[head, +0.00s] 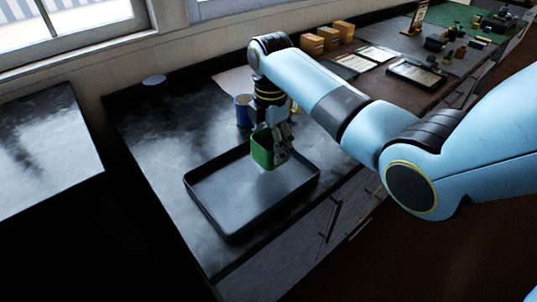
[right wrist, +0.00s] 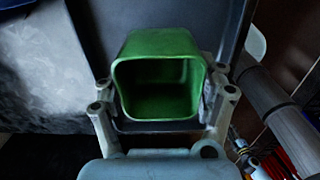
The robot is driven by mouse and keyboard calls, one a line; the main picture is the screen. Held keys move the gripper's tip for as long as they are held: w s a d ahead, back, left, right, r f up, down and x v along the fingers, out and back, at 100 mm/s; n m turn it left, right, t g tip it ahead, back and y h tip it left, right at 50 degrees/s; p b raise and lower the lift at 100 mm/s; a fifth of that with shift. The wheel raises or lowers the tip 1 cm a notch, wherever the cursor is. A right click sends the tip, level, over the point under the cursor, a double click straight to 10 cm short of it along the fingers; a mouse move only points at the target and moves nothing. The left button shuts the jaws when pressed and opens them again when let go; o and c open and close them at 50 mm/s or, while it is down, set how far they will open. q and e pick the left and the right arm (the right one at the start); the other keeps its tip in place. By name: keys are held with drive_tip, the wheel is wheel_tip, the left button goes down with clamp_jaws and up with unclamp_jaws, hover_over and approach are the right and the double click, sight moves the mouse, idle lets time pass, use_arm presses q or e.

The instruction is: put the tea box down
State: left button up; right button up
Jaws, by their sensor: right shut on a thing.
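The green tea box (head: 262,150) is in my right gripper (head: 277,146), over the far part of a black rectangular tray (head: 215,222). In the right wrist view the tea box (right wrist: 160,62) sits between the two fingers of the right gripper (right wrist: 165,105), and its hollow, dark inside faces the camera. The gripper is shut on it. In the head view the box's lower edge overlaps the tray floor; I cannot tell whether it touches. My left gripper is not in view.
A blue mug (head: 243,110) stands just behind the tray, close to my right gripper. Yellow-brown boxes (head: 313,43) and flat framed panels (head: 415,74) lie farther along the counter. The tray's near part is empty. The dark counter (head: 165,135) left of the tray is clear.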

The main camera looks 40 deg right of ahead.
wheel_tip(320, 180, down, 4)
drive_tip(key=shift+w+r, duration=0.1)
drive_tip(key=shift+w, duration=0.05)
drive_tip(key=shift+f, duration=0.2)
drive_tip(key=o, duration=1.5)
drive_tip(key=shift+f, duration=0.1)
wheel_tip(320, 180, up, 12)
drive_tip(key=shift+r, duration=0.15)
